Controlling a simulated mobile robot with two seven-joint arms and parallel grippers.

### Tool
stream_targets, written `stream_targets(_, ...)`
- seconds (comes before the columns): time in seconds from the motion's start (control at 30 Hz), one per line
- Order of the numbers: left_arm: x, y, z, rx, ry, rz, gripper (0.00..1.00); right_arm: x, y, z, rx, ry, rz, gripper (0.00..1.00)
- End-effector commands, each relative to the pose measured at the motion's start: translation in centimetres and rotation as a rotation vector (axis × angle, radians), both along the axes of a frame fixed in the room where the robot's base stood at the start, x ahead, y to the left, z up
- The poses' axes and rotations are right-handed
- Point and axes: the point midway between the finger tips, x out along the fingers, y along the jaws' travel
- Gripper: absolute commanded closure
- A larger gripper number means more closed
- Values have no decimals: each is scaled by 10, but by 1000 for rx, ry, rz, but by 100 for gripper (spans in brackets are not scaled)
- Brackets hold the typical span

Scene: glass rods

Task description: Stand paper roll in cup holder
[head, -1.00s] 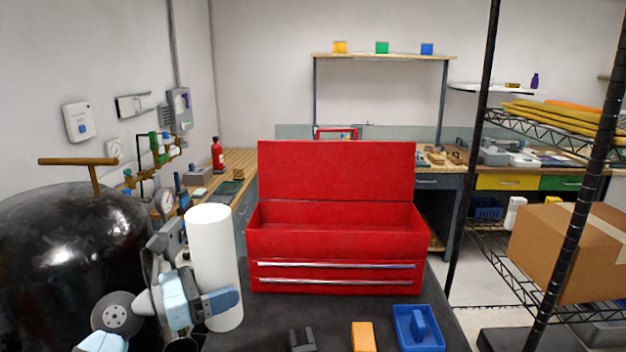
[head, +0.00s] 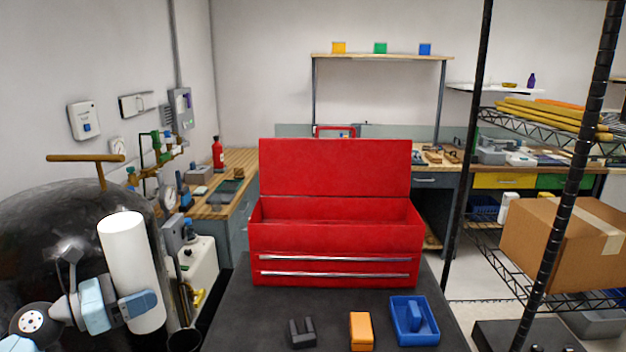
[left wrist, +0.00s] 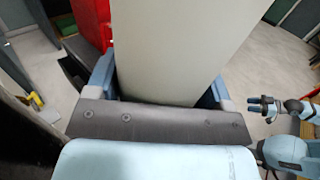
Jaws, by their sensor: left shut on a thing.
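The white paper roll (head: 128,255) is at the left in the head view, nearly upright, its top leaning slightly left. My left gripper (head: 138,305) is shut on its lower part. The roll (left wrist: 185,45) also shows large between the fingers in the left wrist view. A dark, round, open-topped cup holder (head: 184,341) is at the bottom of the head view, by the left edge of the black top. It is right of and below the roll, partly cut off. My right gripper (left wrist: 263,105) shows small at the right of the left wrist view; its opening is unclear.
A red toolbox (head: 335,240) stands open on the black top (head: 250,320). In front are a dark grey block (head: 301,334), an orange block (head: 361,330) and a blue tray (head: 414,322). A black tank (head: 30,220) is behind the left arm; a white jug (head: 200,262) stands beyond the holder.

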Motion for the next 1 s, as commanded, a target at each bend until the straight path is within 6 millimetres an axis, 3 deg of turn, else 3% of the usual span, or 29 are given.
stream_targets(0.1,-1,24,3,4,0,22,58,-1,0,-1,0,3,1,57)
stream_targets(0.43,-4,64,13,2,-1,60,58,-2,1,-2,0,5,1,57)
stream_targets(0.8,-25,19,-9,2,2,31,58,-2,1,-2,1,4,2,57)
stream_targets(1.0,-38,8,-21,4,1,109,58,-1,1,-1,1,2,1,57)
